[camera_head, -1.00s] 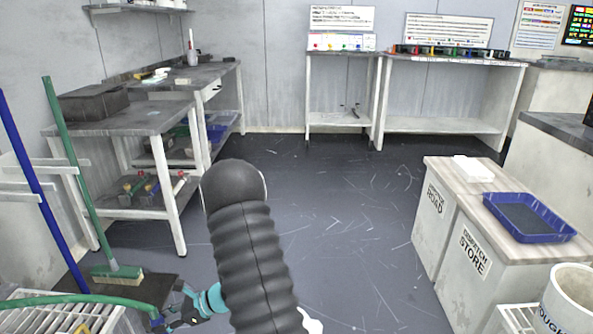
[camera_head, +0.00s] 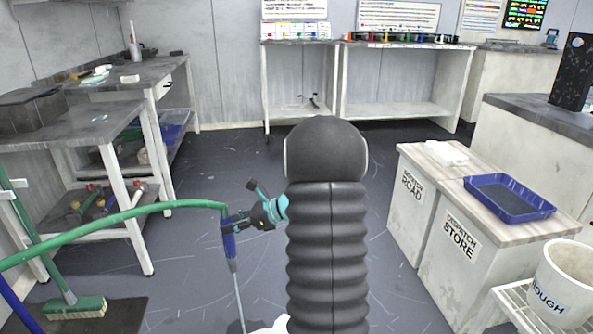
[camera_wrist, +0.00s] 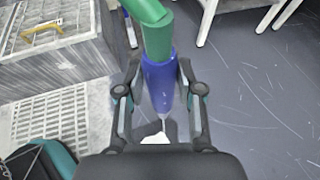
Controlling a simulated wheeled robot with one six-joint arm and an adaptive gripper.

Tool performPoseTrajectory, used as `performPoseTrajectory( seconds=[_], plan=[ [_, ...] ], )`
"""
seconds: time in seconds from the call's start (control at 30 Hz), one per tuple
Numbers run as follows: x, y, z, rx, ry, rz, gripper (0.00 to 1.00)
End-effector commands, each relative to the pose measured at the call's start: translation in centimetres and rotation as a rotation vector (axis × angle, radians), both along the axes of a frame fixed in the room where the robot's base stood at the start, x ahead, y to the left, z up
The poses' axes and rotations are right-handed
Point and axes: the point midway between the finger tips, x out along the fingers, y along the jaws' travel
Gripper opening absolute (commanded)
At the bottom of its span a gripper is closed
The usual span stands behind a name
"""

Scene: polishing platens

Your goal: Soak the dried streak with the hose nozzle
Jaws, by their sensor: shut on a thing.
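My gripper (camera_head: 232,222) is shut on the hose nozzle, left of my arm in the head view. The hose nozzle (camera_head: 230,246) has a blue grip and points down, with the green hose (camera_head: 120,216) running off to the left. In the wrist view the nozzle (camera_wrist: 159,82) sits between both fingers (camera_wrist: 158,66). A thin pale line drops from its tip; I cannot tell whether it is water or a thin spout. A white patch (camera_wrist: 155,138) shows below the tip, partly hidden by my gripper. I cannot tell whether it is the dried streak.
A bench (camera_head: 95,136) stands at left, with a broom (camera_head: 75,306) in front of it. Dispatch cabinets (camera_head: 412,215) with a blue tray (camera_head: 508,198) and a white bucket (camera_head: 570,285) are at right. The dark, scratched floor (camera_head: 230,165) between is open.

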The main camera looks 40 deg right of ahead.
Motion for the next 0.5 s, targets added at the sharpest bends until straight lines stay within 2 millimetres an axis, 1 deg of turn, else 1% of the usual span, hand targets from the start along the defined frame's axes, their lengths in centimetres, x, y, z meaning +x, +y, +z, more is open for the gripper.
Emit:
performPoseTrajectory(
  seconds=[0.03,0.07,0.1,0.17,0.2,0.3,0.4,0.5],
  plan=[
    [-0.6,-2.1,1.9,-0.007,-0.009,-0.022,0.0],
    [-1.0,-3.1,2.9,-0.007,-0.008,-0.034,0.0],
    [-1.6,-4.4,4.3,-0.007,-0.008,-0.05,0.0],
    [-2.7,-6.4,6.4,-0.008,-0.007,-0.075,0.0],
    [-3.5,-7.6,7.7,-0.008,-0.006,-0.089,0.0],
    [-5.6,-10.2,10.8,-0.007,-0.005,-0.131,0.0],
    [-7.5,-12.0,13.3,-0.005,-0.004,-0.167,0.0],
    [-9.0,-13.3,15.1,-0.003,-0.001,-0.195,0.0]
  ],
)
